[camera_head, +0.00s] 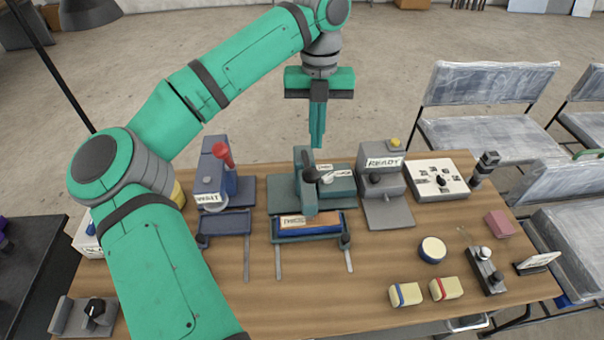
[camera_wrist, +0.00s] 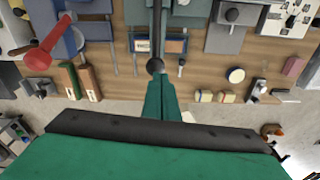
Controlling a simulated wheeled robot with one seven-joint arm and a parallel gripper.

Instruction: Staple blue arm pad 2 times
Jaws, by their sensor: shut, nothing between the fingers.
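A teal press-like machine (camera_head: 322,185) stands mid-table, with a lever ending in a black knob (camera_head: 310,174). In its front tray lies a blue-fronted, tan-topped pad (camera_head: 312,228), which I take as the blue arm pad. The pad also shows in the wrist view (camera_wrist: 172,46), as does the black lever knob (camera_wrist: 155,66). My gripper (camera_head: 317,142) points down above and behind the machine, shut and empty. In the wrist view its fingers (camera_wrist: 158,86) appear close to the knob; contact cannot be told. Any staples are too small to see.
A blue machine with a red lever (camera_head: 223,152) stands left; a grey "READY" box (camera_head: 384,165) stands right. Cream blocks with a blue band (camera_head: 405,294) and a red band (camera_head: 446,288) lie front right. Chairs (camera_head: 478,100) stand behind right.

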